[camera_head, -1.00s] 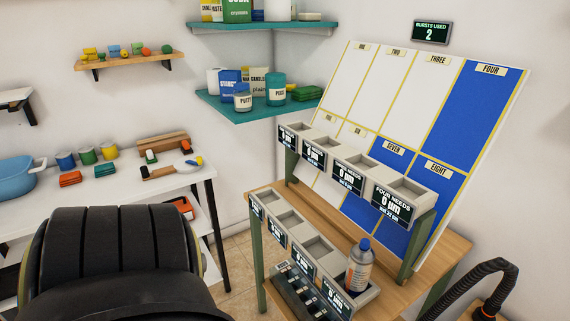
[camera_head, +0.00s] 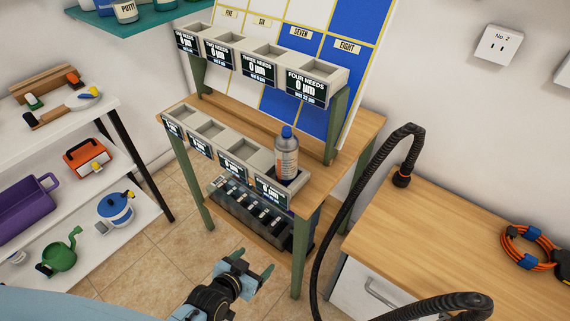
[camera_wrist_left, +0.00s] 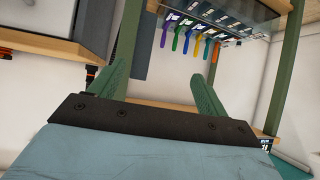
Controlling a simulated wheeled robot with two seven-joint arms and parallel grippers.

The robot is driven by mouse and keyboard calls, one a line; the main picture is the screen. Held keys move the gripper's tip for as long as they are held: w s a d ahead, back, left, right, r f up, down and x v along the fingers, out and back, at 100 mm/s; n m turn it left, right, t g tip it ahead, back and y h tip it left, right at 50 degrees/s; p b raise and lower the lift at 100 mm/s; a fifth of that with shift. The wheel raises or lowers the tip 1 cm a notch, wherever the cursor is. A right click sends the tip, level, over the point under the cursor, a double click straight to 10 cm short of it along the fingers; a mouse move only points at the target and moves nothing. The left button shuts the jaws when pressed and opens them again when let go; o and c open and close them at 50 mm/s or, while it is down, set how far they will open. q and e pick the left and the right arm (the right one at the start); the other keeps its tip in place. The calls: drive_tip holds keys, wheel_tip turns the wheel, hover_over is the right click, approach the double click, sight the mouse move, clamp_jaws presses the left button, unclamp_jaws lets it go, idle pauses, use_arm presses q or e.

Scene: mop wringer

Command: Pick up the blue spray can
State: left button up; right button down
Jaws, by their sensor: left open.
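The spray can (camera_head: 287,158) has a blue cap and a grey body with an orange band. It stands upright in the front right compartment of the lower tray row (camera_head: 238,172) on the wooden stand. My left gripper (camera_head: 253,268) is in the lower middle of the head view, below and in front of the stand, apart from the can. Its two green fingers are spread and empty, and they also show in the left wrist view (camera_wrist_left: 158,88). The can is not in the left wrist view. My right gripper is not in view.
An upper tray row (camera_head: 262,68) stands behind the can, before a blue and white panel (camera_head: 346,67). A black hose (camera_head: 345,205) arches right of the stand. A wooden counter (camera_head: 455,225) is at the right; white shelves (camera_head: 95,190) are at the left.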

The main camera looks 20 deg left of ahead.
use_arm(q)
drive_tip(key=w+d+r+t, duration=0.1)
drive_tip(key=w+r+t, duration=0.35)
drive_tip(key=r, duration=0.75)
drive_tip(key=t+h+b, duration=0.1)
drive_tip(key=t+b, duration=0.1)
approach(280, 165)
drive_tip(key=w, duration=0.3)
drive_tip(key=w+d, duration=0.1)
drive_tip(key=w, duration=0.4)
drive_tip(key=shift+d+b, duration=0.3)
drive_tip(key=shift+b, duration=0.05)
drive_tip(key=shift+w+d, duration=0.15)
drive_tip(key=shift+w, duration=0.7)
drive_tip(key=w, duration=0.2)
drive_tip(key=w+d+b, duration=0.1)
drive_tip(key=w, duration=0.1)
drive_tip(key=shift+w, duration=0.2)
drive_tip(key=c, duration=1.1)
drive_tip(key=shift+r, duration=0.1)
drive_tip(key=shift+c, duration=0.7)
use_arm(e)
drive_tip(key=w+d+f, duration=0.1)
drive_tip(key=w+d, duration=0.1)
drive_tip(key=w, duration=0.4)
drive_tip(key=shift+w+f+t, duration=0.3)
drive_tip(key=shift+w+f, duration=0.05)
